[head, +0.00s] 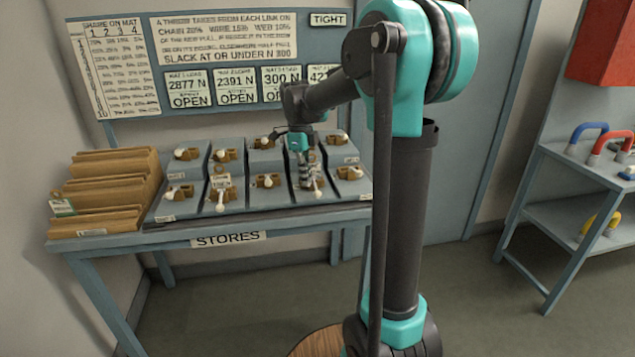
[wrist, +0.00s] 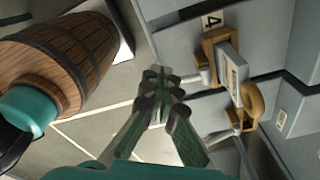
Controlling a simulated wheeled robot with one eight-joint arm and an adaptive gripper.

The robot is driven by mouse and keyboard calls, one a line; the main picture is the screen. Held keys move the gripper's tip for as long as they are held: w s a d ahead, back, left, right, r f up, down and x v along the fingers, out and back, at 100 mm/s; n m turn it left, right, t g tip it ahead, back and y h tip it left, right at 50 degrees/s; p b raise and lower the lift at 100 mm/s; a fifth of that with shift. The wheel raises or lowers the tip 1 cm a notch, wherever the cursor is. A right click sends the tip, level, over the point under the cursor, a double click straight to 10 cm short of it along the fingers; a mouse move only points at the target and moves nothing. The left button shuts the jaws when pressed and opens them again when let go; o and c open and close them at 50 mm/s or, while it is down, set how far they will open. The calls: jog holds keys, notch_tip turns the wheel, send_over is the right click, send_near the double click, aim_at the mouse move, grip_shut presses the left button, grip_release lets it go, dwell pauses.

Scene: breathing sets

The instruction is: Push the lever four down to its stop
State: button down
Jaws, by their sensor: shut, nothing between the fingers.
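The unit under my gripper carries a plate reading 4 (wrist: 212,20) in the wrist view. It has a brass bracket (wrist: 220,42) and a pale, round-ended lever (wrist: 204,77) pointing toward my fingertips. In the head view a pale lever knob (head: 318,194) shows just beside the fingers, in the front row of the bench. My gripper (head: 308,184) points down over this unit and is shut and empty. Its fingertips also show in the wrist view (wrist: 160,82), close to the lever's end. I cannot tell whether they touch it. The arm and fingers partly hide the unit in the head view.
Similar grey units with brass fittings and pale knobs stand close on both sides on the STORES bench (head: 228,238). Another pale lever (wrist: 217,137) lies close by in the wrist view. Wooden files (head: 108,185) fill the bench's left end.

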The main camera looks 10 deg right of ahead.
notch_tip(320, 180, up, 12)
jog(key=a, duration=0.1)
jog(key=shift+w, duration=0.3)
jog(key=shift+f, duration=0.1)
dwell(0.3)
jog(key=s+d+f+n+t, duration=0.2)
jog(key=s+d+f+n, duration=0.1)
jog(key=s+f+n, duration=0.8)
jog(key=s+d+f+n+t+y, duration=0.1)
jog(key=s+d+f+n, duration=0.3)
jog(key=s+f+n, duration=0.8)
notch_tip(320, 180, down, 4)
jog(key=shift+r+n+t, duration=0.15)
jog(key=shift+n+t, duration=0.35)
jog(key=shift+t, duration=0.4)
jog(key=shift+s, duration=0.1)
